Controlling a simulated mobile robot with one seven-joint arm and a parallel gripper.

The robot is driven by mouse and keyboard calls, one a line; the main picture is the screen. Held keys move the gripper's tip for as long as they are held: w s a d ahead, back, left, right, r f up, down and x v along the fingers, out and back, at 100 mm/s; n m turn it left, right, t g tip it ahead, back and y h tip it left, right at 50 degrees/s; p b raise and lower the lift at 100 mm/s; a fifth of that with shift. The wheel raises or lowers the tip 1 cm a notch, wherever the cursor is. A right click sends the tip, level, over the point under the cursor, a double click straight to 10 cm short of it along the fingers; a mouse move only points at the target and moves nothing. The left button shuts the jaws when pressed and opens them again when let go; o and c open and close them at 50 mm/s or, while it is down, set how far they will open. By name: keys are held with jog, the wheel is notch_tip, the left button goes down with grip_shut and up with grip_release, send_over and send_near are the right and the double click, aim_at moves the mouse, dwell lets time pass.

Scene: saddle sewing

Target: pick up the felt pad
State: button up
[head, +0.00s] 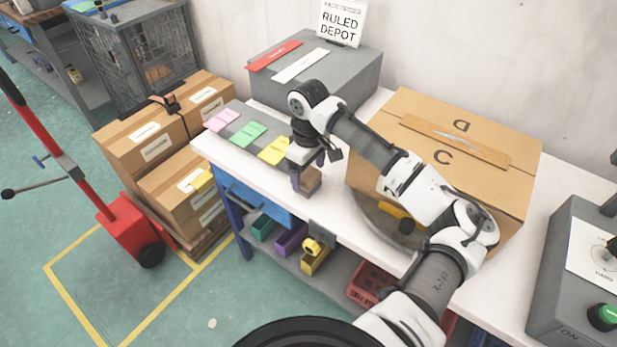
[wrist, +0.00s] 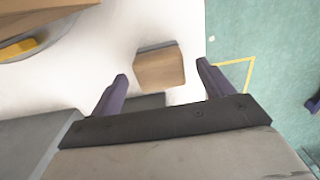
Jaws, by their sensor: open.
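My gripper (head: 308,172) is open above the white bench top, with its purple fingers pointing down. A small brown block with a grey layer along one edge (wrist: 160,70) sits on the bench; it may be the felt pad, but I cannot tell for sure. In the wrist view it shows between the tips of my open fingers (wrist: 163,72), with space on both sides. In the head view the block (head: 312,182) is beside the fingers and partly hidden by them. I cannot tell how far below the fingertips it lies.
A grey mat with pink, green and yellow notes (head: 240,120) lies to the left. A large cardboard box (head: 470,140) stands to the right, near a round grey tray (head: 372,215) with a yellow piece (head: 395,213). A grey case (head: 345,78) stands behind. The bench's front edge is close.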

aim_at(308, 174)
jog(key=shift+f, duration=1.15)
jog(key=c, duration=1.1)
jog(key=shift+r, duration=0.1)
notch_tip(308, 174, up, 20)
jog(key=b, duration=0.2)
jog(key=shift+b, duration=0.3)
